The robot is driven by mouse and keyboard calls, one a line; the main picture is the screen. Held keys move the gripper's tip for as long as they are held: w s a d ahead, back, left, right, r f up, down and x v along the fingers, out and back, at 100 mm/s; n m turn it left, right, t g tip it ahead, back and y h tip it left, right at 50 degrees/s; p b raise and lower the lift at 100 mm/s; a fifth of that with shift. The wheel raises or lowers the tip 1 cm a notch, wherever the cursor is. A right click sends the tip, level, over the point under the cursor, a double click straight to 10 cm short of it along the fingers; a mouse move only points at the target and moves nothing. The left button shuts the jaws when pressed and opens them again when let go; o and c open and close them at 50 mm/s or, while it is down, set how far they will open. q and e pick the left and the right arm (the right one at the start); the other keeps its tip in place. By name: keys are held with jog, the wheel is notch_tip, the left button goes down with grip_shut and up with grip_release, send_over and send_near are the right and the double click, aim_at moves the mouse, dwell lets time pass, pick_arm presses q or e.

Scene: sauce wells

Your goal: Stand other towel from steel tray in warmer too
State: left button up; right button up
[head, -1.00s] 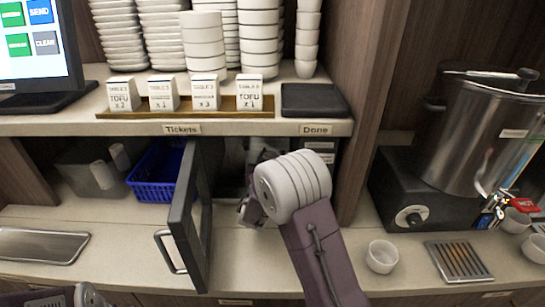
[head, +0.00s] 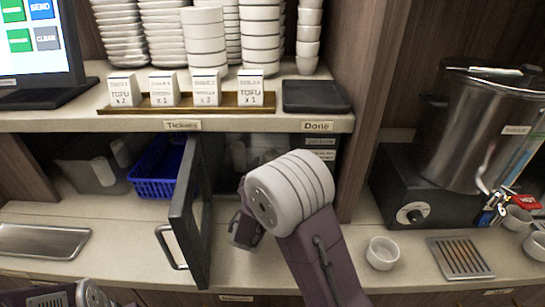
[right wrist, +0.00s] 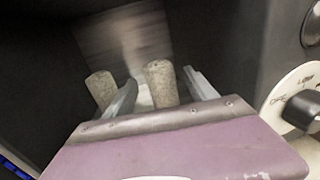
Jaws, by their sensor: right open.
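The steel tray (head: 40,241) lies bare on the counter at left in the head view. The warmer's dark door (head: 190,215) stands open, and its inside is mostly hidden by the door and my right arm. In the right wrist view, two rolled towels stand upright in the warmer: a left towel (right wrist: 101,90) and a right towel (right wrist: 160,82). My right gripper (right wrist: 162,95) is open, with the right towel seen between its fingers and the left towel outside the left finger. In the head view this gripper (head: 245,230) is at the warmer's opening.
A blue basket (head: 157,170) stands left of the door. At right are the steel urn (head: 485,130), a white cup (head: 382,253) and a drip grate (head: 460,258). The warmer's knob (right wrist: 300,108) is close right of my right gripper.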

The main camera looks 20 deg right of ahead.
jog(key=v, duration=0.5)
jog(key=shift+s+a, duration=0.1)
dwell(0.3)
